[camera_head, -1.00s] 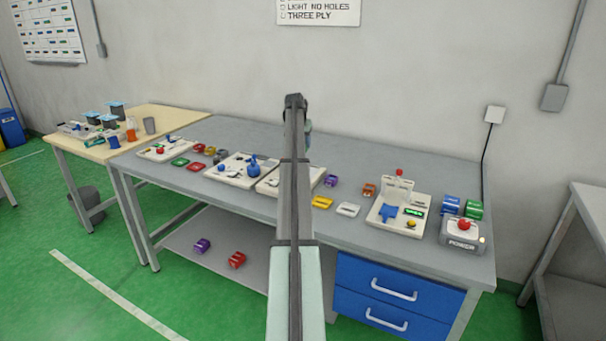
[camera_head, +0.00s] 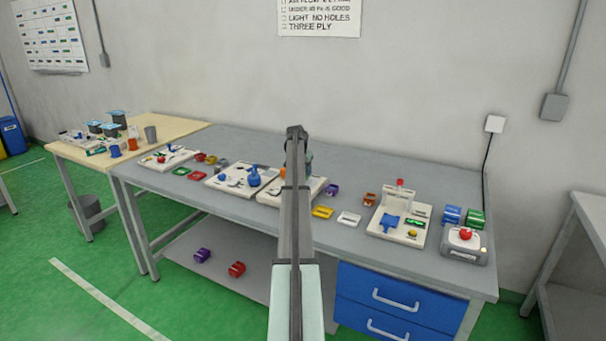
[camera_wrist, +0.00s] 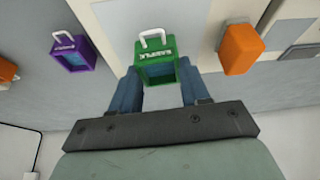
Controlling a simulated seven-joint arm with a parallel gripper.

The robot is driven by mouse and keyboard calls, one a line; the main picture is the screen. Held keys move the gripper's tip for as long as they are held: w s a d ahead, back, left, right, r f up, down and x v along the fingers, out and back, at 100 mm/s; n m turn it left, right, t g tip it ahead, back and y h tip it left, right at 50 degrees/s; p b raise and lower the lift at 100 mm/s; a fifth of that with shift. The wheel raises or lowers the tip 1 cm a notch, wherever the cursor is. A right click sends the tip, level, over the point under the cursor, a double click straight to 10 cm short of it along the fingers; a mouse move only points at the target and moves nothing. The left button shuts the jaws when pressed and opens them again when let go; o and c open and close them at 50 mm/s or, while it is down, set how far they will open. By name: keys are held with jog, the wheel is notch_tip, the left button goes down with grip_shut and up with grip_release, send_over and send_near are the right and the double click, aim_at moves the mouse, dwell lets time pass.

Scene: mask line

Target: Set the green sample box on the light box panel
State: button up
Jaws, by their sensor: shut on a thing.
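My gripper (camera_wrist: 157,88) is shut on the green sample box (camera_wrist: 157,50), held between the two blue fingers in the wrist view. Its white handle and label face away from my palm. In the head view my arm hides the box and most of the gripper. Below the box in the wrist view is a white board with a bright pale panel (camera_wrist: 118,20), which may be the light box panel. I cannot tell whether the box touches the board. In the head view this board (camera_head: 312,190) is partly hidden behind my arm.
An orange box (camera_wrist: 241,48) is to the right of the held box in the wrist view, and a purple box (camera_wrist: 75,52) is to its left. Yellow (camera_head: 322,212) and white (camera_head: 349,218) boxes lie along the bench front. A fitted board (camera_head: 384,243) stands at right.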

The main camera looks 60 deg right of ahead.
jog(key=shift+f, duration=0.7)
jog(key=shift+f, duration=0.15)
jog(key=o, duration=1)
jog(key=shift+o, duration=0.2)
jog(key=v, duration=1.2)
